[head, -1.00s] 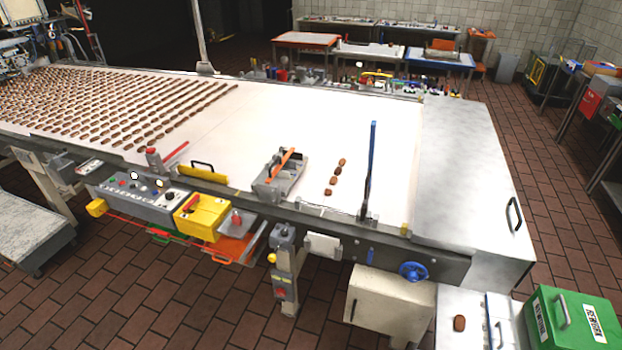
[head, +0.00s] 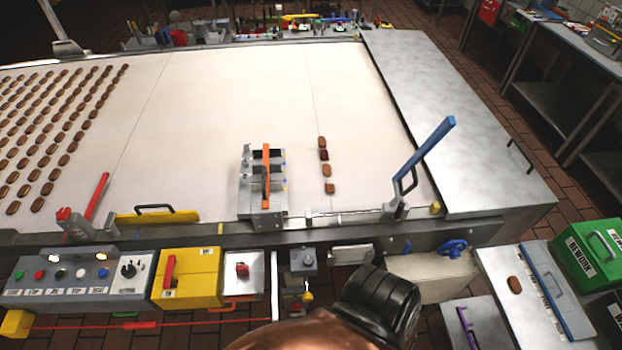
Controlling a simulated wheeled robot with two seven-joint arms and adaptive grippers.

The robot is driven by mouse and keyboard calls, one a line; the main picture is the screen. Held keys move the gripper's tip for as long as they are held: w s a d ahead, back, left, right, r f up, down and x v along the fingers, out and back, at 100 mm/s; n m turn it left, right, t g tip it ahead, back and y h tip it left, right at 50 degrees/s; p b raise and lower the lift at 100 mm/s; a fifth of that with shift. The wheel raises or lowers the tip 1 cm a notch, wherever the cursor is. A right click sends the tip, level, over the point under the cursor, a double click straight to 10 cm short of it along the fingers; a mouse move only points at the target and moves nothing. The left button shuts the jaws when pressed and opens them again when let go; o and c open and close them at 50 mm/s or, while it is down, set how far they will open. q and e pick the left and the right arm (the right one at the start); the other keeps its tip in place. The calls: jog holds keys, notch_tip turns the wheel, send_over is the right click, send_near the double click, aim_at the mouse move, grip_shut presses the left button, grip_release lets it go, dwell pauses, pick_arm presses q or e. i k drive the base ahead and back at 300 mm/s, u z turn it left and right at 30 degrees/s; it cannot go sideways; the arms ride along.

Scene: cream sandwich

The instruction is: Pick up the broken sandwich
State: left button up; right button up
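A short row of brown cream sandwiches (head: 327,171) lies on the right part of the pale belt. The second from the far end (head: 323,155) looks darker than the others. The nearest one (head: 329,188) looks lighter and a little uneven. Another single brown sandwich (head: 515,284) lies on a light tray surface at the lower right. At this size I cannot tell which one is broken. Neither of my grippers is in view; only a dark ribbed part and a copper-coloured part, which seem to be mine, show at the bottom edge.
A grey fixture with an orange bar (head: 266,177) stands left of the row. A raised blue lever (head: 424,143) stands to its right. Rows of sandwiches (head: 50,140) fill the belt's left. A green REWORK box (head: 592,252) stands at lower right. The belt's middle is clear.

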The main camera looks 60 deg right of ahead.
aim_at(329, 188)
jog(key=z, duration=1.45)
